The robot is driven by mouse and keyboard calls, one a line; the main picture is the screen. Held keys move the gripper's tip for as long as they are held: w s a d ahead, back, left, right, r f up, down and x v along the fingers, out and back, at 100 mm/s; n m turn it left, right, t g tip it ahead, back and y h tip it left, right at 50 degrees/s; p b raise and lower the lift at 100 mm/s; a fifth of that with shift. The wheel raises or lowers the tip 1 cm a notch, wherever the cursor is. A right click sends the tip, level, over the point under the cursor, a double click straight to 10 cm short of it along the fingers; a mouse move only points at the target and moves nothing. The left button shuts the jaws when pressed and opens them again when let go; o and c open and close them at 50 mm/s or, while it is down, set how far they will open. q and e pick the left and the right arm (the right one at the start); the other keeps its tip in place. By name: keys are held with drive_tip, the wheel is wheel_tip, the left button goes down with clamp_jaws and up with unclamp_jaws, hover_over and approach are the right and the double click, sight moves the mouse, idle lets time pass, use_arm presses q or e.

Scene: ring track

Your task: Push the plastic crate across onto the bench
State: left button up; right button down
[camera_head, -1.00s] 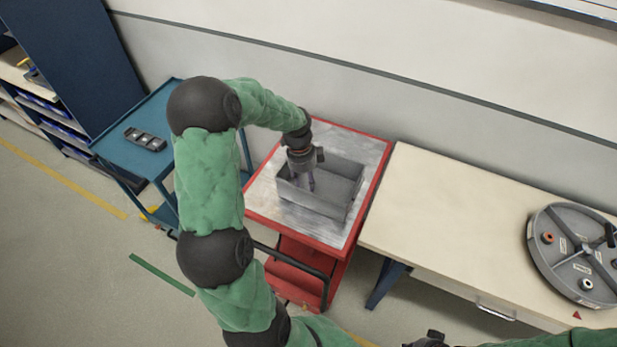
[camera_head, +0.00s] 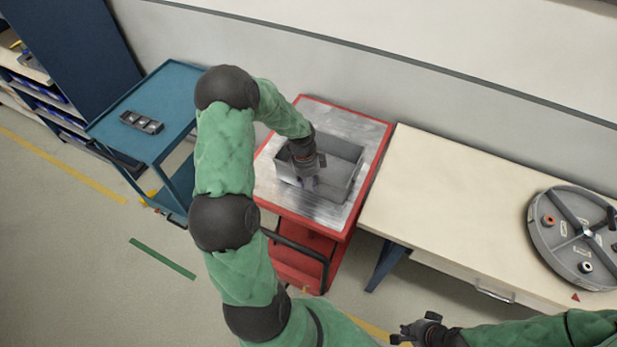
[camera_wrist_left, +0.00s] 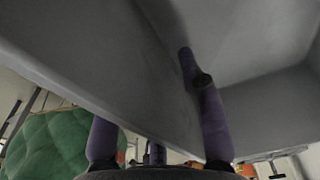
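The grey plastic crate (camera_head: 341,184) sits on the metal top of the red cart (camera_head: 340,222), left of the pale bench (camera_head: 452,190). Its grey wall also fills much of the left wrist view (camera_wrist_left: 95,65). My left gripper (camera_head: 311,184) reaches down into the crate near its left front side. In the left wrist view its purple fingers (camera_wrist_left: 158,130) stand apart, with the crate wall passing between them. One finger is inside the crate; another is partly hidden behind the wall. My right gripper (camera_head: 398,334) is empty at the bottom edge, with its fingers apart.
The bench adjoins the cart's right side, and its near part is bare. A grey round fixture (camera_head: 575,240) lies at the bench's right end. A blue cart (camera_head: 150,105) with a dark tray stands left. A wall runs behind.

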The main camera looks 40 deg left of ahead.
use_arm(q)
drive_tip(key=shift+f, duration=0.1)
drive_tip(key=shift+c, duration=0.3)
clamp_jaws()
drive_tip(key=shift+d, duration=0.1)
